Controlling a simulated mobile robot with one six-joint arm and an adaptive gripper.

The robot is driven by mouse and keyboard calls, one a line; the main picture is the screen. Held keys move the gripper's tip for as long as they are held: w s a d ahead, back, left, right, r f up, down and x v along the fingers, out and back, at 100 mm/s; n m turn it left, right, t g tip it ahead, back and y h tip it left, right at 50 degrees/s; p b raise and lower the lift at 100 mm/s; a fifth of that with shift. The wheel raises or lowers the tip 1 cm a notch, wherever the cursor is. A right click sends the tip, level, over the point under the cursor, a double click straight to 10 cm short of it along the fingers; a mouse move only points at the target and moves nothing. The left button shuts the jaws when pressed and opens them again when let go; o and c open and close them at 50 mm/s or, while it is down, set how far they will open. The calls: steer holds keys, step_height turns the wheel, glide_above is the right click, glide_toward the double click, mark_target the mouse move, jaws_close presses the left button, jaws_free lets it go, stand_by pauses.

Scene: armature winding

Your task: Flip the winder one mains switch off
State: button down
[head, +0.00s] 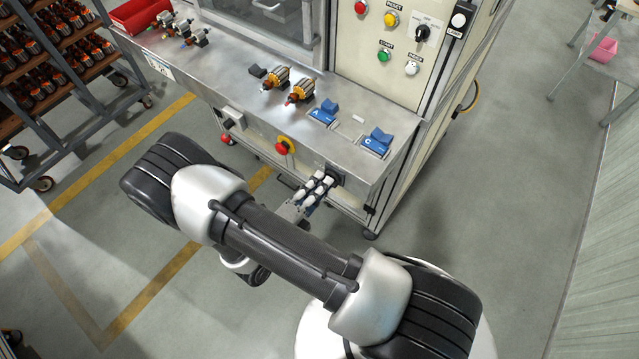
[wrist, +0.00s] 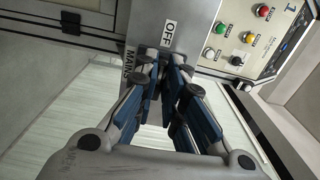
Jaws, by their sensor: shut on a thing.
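The mains switch (head: 335,177) is a dark knob on the front face of the steel bench, below its right part. My gripper (head: 325,180) is at this knob with its fingers closed on it. In the wrist view my gripper (wrist: 165,72) points at the panel, with its blue-padded fingers close together at the tips. An OFF label (wrist: 169,34) and a MAINS label (wrist: 129,66) show beside the fingertips. The fingers hide most of the knob, so I cannot tell which position it is in.
A red emergency button (head: 282,148) on a yellow base sits left of the switch on the bench front. Blue fixtures (head: 323,112) and armatures (head: 299,92) lie on the bench top. A control panel (head: 395,45) stands behind.

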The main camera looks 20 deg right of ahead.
steer(key=c, duration=1.7)
jaws_free()
steer(key=shift+a, duration=0.1)
steer(key=v, duration=1.2)
